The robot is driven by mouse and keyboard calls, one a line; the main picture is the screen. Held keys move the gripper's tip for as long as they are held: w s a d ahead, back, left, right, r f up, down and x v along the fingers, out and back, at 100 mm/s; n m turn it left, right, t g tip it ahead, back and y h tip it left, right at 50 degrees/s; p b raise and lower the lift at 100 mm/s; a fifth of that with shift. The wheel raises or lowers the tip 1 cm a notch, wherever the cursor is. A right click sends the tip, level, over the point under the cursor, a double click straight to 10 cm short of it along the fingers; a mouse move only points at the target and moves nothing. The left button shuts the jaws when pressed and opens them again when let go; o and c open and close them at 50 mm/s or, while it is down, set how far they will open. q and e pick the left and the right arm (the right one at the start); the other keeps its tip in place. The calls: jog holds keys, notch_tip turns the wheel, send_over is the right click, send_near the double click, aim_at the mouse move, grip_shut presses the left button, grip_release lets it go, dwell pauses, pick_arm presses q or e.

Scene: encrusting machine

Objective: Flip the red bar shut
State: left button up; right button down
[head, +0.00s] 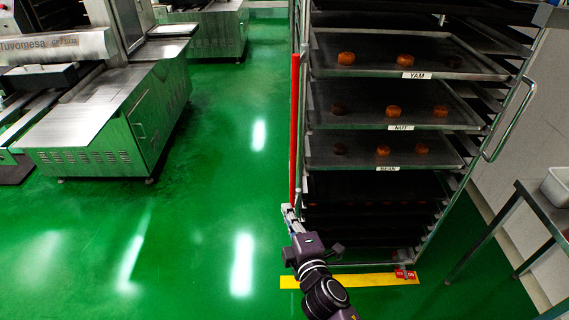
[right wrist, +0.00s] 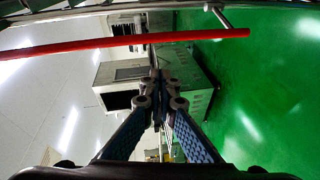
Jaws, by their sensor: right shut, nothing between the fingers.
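The red bar (head: 294,130) stands upright along the left front edge of a tall metal rack (head: 306,60) in the head view. In the right wrist view the red bar (right wrist: 125,42) runs across the upper part of the picture, beyond the fingertips. My right gripper (head: 290,212) is at the bar's lower end in the head view; I cannot tell whether it touches the bar. In the right wrist view the right gripper (right wrist: 160,88) is shut with nothing between its fingers. My left gripper is not in view.
The rack holds trays of round buns labelled YAM (head: 417,75), NUT (head: 400,127) and BEAN (head: 388,168). A yellow floor strip (head: 350,281) lies at its foot. A metal table (head: 540,205) stands at right, a machine (head: 110,120) at left. Green floor between is clear.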

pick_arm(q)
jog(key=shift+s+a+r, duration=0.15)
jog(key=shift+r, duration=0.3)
pick_arm(e)
notch_tip(320, 180, up, 9)
jog(key=a+n+t, duration=0.1)
jog(key=shift+s+a+n+t+y, duration=0.25)
jog(key=shift+s+n+t+y, duration=0.05)
jog(key=shift+s+y, duration=0.1)
jog(key=shift+w, duration=0.1)
pick_arm(q)
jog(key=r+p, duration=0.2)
jog(key=p, duration=0.1)
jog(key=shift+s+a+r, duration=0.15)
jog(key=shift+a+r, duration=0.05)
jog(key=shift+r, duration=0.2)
pick_arm(e)
jog(key=w+d, duration=0.1)
jog(key=w, duration=0.8)
jog(key=shift+w+d, duration=0.15)
jog(key=shift+f, duration=0.1)
